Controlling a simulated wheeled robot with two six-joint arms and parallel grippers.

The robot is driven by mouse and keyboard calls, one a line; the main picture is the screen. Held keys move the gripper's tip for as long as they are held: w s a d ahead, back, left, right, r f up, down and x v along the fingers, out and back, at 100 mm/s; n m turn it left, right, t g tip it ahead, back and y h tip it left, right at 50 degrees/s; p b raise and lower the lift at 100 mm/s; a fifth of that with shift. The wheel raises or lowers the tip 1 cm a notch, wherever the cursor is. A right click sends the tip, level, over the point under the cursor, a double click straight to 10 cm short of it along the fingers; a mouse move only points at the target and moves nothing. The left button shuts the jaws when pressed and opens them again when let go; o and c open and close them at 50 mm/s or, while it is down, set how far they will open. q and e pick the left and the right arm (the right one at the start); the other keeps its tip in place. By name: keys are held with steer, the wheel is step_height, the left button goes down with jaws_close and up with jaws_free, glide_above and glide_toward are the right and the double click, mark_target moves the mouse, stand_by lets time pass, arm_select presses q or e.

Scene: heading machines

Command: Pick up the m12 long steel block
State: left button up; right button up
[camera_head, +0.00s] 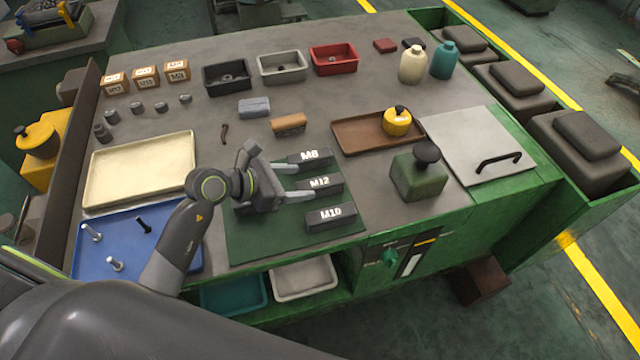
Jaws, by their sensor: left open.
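The M12 long steel block (327,187) is a dark bar with a white "M12" label, lying on the green mat (262,243) between two similar blocks. The M8 block (309,158) lies behind it and the M10 block (330,217) in front. My left gripper (312,181) comes in from the left, low over the mat. Its two pale fingers are spread open, one on the far side and one on the near side of the M12 block's left part. Whether they touch it I cannot tell. The right gripper is not in view.
The M8 block is very close to the far finger. A blue tray (90,262) with bolts and a cream tray (140,170) are at the left.

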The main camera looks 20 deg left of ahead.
mark_target(319, 183)
arm_select(q)
steer(key=shift+w+d, duration=0.15)
steer(key=shift+d, duration=0.1)
steer(key=p+x, duration=0.2)
steer(key=x, duration=0.2)
steer(key=shift+d, duration=0.15)
steer(key=shift+d+f, duration=0.2)
steer(key=shift+a, duration=0.1)
jaws_close()
